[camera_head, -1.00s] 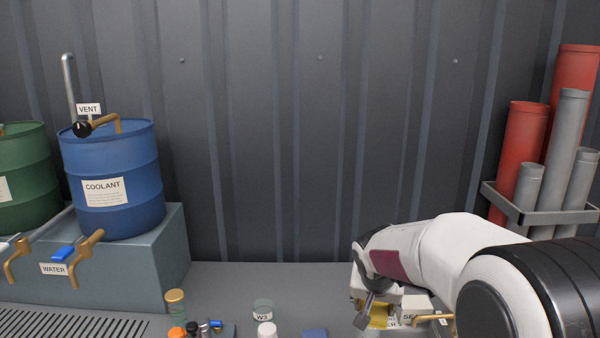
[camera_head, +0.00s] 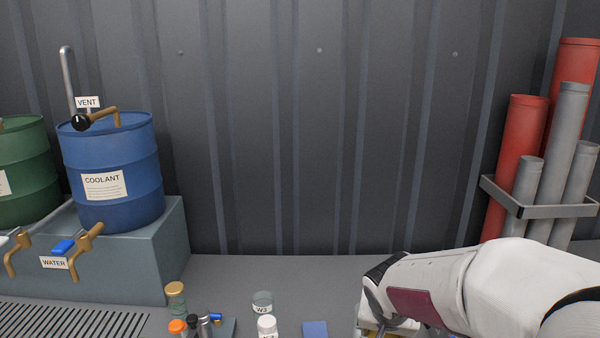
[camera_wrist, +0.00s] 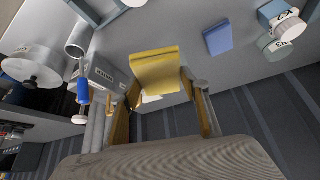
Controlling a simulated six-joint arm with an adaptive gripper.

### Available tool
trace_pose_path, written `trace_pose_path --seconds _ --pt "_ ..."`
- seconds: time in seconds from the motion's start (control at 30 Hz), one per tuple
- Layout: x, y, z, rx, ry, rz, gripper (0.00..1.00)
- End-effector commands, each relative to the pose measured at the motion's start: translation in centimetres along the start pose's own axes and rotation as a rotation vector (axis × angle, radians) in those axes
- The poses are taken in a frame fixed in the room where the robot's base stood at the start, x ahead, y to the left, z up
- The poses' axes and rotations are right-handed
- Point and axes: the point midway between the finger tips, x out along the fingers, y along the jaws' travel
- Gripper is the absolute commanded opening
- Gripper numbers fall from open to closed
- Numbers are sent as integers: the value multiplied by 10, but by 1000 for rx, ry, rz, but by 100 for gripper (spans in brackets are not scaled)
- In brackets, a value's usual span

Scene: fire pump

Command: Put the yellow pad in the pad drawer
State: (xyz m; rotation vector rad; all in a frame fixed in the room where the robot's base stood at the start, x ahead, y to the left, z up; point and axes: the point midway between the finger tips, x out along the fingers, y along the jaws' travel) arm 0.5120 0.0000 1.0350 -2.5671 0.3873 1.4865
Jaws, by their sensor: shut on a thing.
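The yellow pad (camera_wrist: 158,72) is in the middle of the wrist view, between the fingers of my gripper (camera_wrist: 158,85), which is shut on it. In the head view my gripper (camera_head: 378,318) is at the bottom edge, right of centre, mostly cut off or hidden by my white arm. A grey box with a small label (camera_wrist: 104,76) is just left of the pad in the wrist view. I cannot read its label surely, nor tell whether it is the pad drawer or whether a drawer is open.
A blue pad (camera_head: 314,329) lies on the grey bench, left of my gripper. A clear jar labelled W3 (camera_head: 262,302) and a white-capped bottle (camera_head: 267,325) stand further left. A rack of red and grey tubes (camera_head: 540,205) stands at the right. The bench behind the blue pad is clear.

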Motion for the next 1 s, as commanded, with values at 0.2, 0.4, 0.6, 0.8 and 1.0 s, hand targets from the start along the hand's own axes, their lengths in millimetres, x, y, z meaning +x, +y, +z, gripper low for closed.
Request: trace_pose_path --seconds 0.2,0.4,0.6,0.8,1.0 --pt "0 0 0 0 0 0 30" --pt "3 -3 -6 -6 -1 -2 30" --pt "13 -14 -22 -28 -4 -11 30" --pt "30 -32 -49 -66 -7 -31 30" --pt "50 -52 -76 -110 -10 -54 30"
